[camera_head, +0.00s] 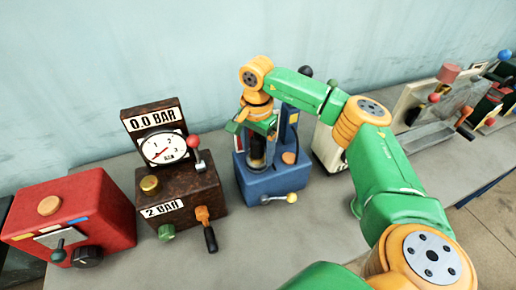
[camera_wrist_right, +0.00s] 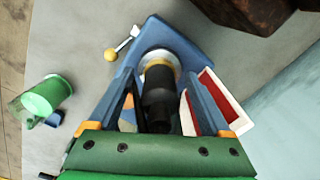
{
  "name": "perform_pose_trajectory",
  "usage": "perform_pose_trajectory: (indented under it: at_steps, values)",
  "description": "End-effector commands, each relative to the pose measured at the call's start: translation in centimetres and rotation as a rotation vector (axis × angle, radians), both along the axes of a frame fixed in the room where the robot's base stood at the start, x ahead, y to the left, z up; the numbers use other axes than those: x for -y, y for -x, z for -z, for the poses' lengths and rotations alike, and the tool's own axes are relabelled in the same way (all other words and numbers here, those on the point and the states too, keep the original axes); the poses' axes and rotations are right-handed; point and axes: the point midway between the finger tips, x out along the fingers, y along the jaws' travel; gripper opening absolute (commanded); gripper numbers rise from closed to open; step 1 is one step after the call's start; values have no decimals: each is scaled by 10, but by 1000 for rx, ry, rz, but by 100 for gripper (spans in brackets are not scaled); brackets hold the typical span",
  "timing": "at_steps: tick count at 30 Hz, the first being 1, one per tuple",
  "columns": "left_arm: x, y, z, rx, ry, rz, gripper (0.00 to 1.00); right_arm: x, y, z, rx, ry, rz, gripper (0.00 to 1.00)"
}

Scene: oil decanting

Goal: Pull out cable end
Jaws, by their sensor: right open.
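The cable end is a black cylinder (camera_wrist_right: 158,88) standing in a round socket with a tan ring (camera_wrist_right: 160,60) on the blue box (camera_head: 275,182). In the head view only a dark part of it (camera_head: 257,150) shows below my gripper. My right gripper (camera_head: 259,132) reaches down over the blue box from above. In the right wrist view its two fingers (camera_wrist_right: 164,78) are open, one on each side of the black cylinder. I cannot tell whether either finger touches it. My left gripper is not in view.
A brown gauge box (camera_head: 180,190) stands left of the blue box, and a red box (camera_head: 75,222) farther left. A yellow-knobbed lever (camera_head: 291,197) sticks out of the blue box's front. A green cylinder (camera_wrist_right: 45,96) stands nearby. The wall is behind.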

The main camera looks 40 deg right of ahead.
Motion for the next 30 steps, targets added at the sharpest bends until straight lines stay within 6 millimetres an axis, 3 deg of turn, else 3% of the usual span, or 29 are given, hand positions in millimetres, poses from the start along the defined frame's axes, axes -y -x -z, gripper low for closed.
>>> perform_pose_trajectory:
  at_steps: [20, 27, 30]
  values:
    - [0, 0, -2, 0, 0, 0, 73, 0, 0, 0, 0, 0, 0, 82]
    - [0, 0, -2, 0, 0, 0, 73, 0, 0, 0, 0, 0, 0, 20]
    - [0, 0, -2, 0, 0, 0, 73, 0, 0, 0, 0, 0, 0, 0]
